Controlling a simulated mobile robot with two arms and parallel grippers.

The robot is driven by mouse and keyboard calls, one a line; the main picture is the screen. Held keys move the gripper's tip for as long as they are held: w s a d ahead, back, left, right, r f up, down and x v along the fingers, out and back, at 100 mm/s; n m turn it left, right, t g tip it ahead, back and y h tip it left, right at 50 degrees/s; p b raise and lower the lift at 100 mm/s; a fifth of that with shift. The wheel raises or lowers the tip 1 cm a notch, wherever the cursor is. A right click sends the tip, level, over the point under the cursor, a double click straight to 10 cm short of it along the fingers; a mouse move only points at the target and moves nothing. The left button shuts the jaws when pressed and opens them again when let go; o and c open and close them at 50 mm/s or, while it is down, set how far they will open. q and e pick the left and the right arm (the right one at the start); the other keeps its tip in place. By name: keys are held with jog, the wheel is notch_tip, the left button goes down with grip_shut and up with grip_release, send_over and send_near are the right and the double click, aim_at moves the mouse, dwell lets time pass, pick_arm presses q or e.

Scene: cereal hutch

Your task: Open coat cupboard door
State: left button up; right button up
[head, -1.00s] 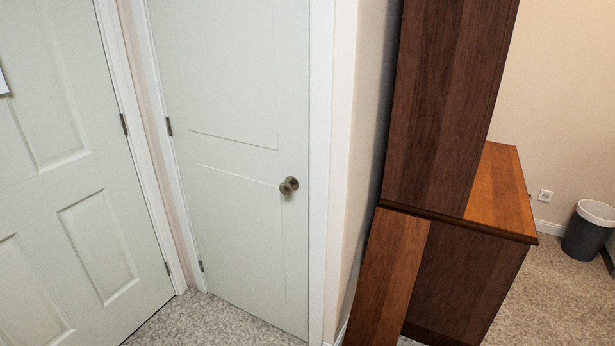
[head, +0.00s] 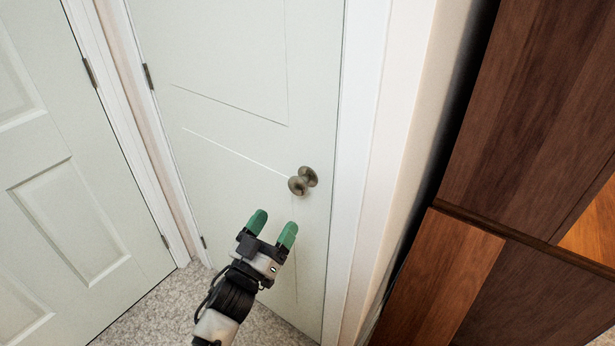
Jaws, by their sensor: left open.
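The pale green-white cupboard door (head: 240,150) stands shut in its white frame in the middle of the head view. Its round brass-coloured knob (head: 302,181) is on the right side of the door; the hinges are on the left. My left gripper (head: 272,225) has green fingertips and is open and empty. In the picture it is just below and left of the knob, with its fingers pointing up toward it, apart from the knob. My right gripper is not in view.
A second pale panelled door (head: 70,190) stands at the left, close to the cupboard's hinge side. A tall dark wooden hutch (head: 530,110) and a wooden panel (head: 440,280) stand at the right. Speckled carpet (head: 150,312) shows below.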

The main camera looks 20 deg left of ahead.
aim_at(294, 190)
pick_arm(q)
jog(key=x, duration=1)
jog(key=shift+s+p, duration=0.1)
jog(key=shift+p, duration=0.25)
